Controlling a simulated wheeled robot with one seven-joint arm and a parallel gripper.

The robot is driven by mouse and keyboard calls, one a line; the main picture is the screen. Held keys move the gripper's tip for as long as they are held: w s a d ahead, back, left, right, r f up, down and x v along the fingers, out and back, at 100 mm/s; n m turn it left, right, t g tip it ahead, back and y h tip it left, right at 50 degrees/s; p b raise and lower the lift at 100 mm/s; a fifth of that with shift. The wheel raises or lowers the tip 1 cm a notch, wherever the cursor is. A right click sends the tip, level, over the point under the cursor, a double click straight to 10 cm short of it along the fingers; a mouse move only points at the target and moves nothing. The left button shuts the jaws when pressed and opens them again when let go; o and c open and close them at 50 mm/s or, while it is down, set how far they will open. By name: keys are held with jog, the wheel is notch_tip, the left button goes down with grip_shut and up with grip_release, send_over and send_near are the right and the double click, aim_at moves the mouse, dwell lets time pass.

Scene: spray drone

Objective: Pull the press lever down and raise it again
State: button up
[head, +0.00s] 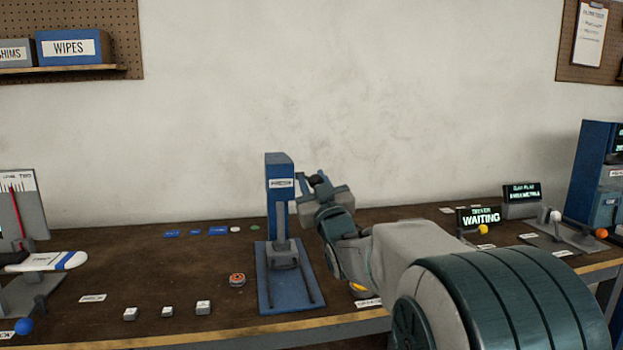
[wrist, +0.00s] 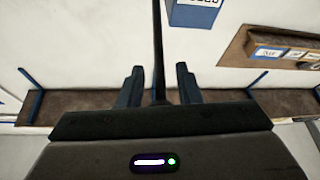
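The press is a blue column (head: 280,190) with a white label, standing on a blue base plate (head: 290,298) on the bench. My gripper (head: 308,185) is at the upper right side of the column, at lever height. A small dark piece (head: 319,180), likely the lever's end, shows by the gripper; my arm hides most of the lever. In the wrist view my gripper (wrist: 159,85) has its two fingers apart. A thin dark rod (wrist: 157,45), which looks like the lever, runs between them with gaps on both sides. Whether it touches the gripper is hidden.
The brown bench (head: 150,260) carries small white blocks (head: 167,311) and a round orange-topped item (head: 237,280) left of the press. A display reading WAITING (head: 478,216) stands to the right. A model wing (head: 45,262) is at far left.

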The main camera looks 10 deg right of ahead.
jog(key=shift+w+a+r, duration=0.1)
jog(key=shift+w+r, duration=0.05)
jog(key=shift+w, duration=0.25)
grip_shut()
jog(key=shift+r, duration=0.1)
